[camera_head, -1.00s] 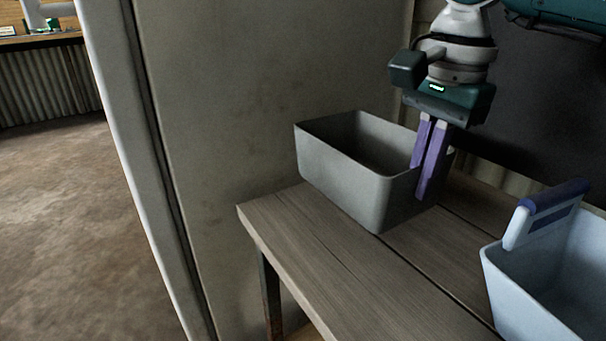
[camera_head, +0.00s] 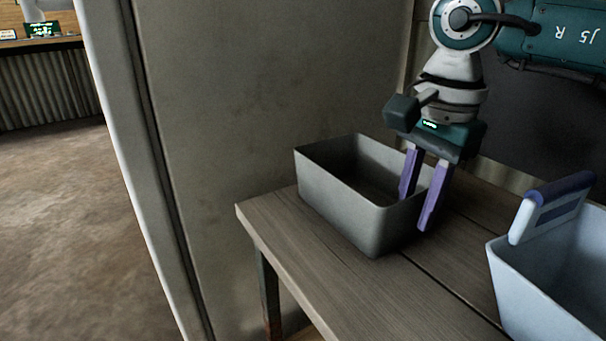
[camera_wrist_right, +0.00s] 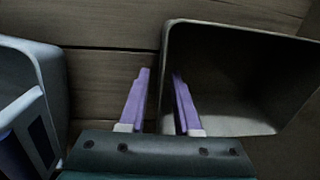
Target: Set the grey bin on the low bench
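The grey bin (camera_head: 345,205) is an open-topped rectangular box. It stands upright on the wooden bench (camera_head: 300,238), near its far left end by the wall. My right gripper (camera_head: 415,212) is open, with its purple fingers pointing down astride the bin's right wall. One finger is inside the bin and the other outside, with gaps to the wall. In the right wrist view the gripper (camera_wrist_right: 161,72) also straddles the rim of the bin (camera_wrist_right: 262,125). My left gripper is not in view.
A pale blue bin (camera_head: 545,290) with a raised handle stands at the right, apart from the grey bin. A pale wall panel (camera_head: 270,90) rises behind the bench's left end. Bare planks lie in front of the grey bin. Open floor (camera_head: 60,220) shows at the left.

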